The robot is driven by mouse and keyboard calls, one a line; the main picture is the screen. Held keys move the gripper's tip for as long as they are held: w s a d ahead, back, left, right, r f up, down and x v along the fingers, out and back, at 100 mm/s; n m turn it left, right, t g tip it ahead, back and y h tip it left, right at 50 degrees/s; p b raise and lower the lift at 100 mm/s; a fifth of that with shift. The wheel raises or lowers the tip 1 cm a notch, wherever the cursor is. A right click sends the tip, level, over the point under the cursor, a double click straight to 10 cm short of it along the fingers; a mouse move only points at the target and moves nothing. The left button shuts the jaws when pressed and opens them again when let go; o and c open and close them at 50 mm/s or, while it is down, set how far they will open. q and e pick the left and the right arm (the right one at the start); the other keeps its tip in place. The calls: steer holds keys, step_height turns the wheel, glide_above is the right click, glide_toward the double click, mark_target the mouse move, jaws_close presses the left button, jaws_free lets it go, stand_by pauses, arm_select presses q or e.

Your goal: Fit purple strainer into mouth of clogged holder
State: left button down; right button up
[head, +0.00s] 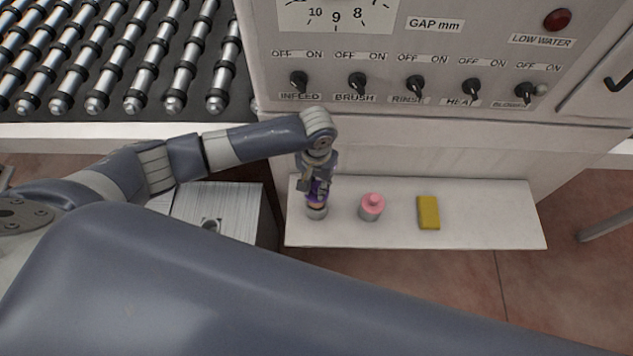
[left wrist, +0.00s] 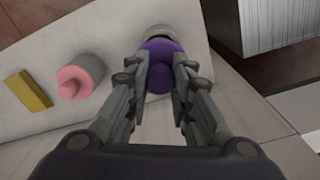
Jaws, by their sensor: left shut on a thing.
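The purple strainer (head: 318,193) is between the fingers of my left gripper (head: 317,186), which is shut on it above the shelf's left end. In the left wrist view the purple strainer (left wrist: 160,52) shows between both fingers (left wrist: 160,76). A grey round holder (head: 316,213) stands directly below the strainer, with an orange-tan band near its top. Part of the holder (left wrist: 158,32) shows just beyond the strainer in the left wrist view. I cannot tell whether the strainer is inside the mouth or just above it. My right gripper is not in view.
A pink-topped grey round piece (head: 371,207) and a yellow block (head: 428,212) stand to the right on the white shelf (head: 490,215). The machine panel with knobs (head: 415,85) rises behind. A ribbed metal box (head: 235,205) is left of the shelf. The shelf's right end is clear.

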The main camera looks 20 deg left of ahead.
arm_select(q)
steer(key=shift+f+b, duration=1.45)
steer(key=shift+f, duration=1.8)
steer(key=c, duration=1.3)
jaws_free()
step_height(320, 180, up, 12)
steer(key=shift+r, duration=0.1)
